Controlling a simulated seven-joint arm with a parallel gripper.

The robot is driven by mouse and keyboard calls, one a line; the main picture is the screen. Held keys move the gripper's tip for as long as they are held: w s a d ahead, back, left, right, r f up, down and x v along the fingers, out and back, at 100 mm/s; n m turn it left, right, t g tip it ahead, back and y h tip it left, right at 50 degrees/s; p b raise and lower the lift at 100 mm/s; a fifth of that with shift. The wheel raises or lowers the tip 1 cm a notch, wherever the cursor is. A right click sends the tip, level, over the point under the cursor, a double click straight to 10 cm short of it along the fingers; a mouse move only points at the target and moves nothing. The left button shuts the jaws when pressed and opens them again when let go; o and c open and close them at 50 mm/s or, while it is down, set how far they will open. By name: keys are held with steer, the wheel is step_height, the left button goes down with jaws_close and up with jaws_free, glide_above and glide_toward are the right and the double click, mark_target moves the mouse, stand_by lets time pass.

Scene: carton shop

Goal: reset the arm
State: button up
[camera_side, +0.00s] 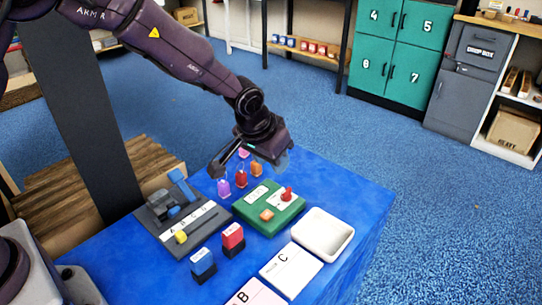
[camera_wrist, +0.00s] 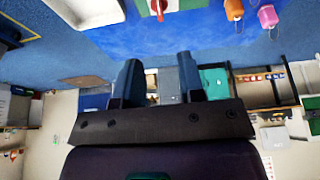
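My gripper (camera_side: 252,158) is above the back part of the blue table (camera_side: 350,190) in the side view, over the small coloured tags. In the wrist view my gripper's two fingers (camera_wrist: 158,78) stand apart with nothing between them. The wrist picture looks out past the table into the room, with the table at the top. My arm reaches in from the upper left and is bent down at the wrist.
Under my gripper are a purple tag (camera_side: 223,187), a red tag (camera_side: 241,179) and an orange tag (camera_side: 256,169). A green base (camera_side: 262,222), white tray (camera_side: 345,232), grey board (camera_side: 160,232), red stamp (camera_side: 233,238) and blue stamp (camera_side: 202,264) stand nearer. Air above the table's right side is clear.

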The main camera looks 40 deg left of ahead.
steer(key=shift+s+r, duration=0.15)
steer(key=shift+r, duration=0.1)
steer(key=s+a+r, duration=0.4)
steer(key=s+r, duration=0.2)
steer(key=s, duration=0.3)
steer(key=s+a+r, duration=0.4)
steer(key=s+r, duration=0.2)
steer(key=s, duration=0.4)
steer(key=s+a+r+t, duration=0.1)
steer(key=s+a+r, duration=0.2)
steer(key=s+r, duration=0.4)
steer(key=shift+s+a, duration=0.4)
steer(key=shift+s, duration=0.8)
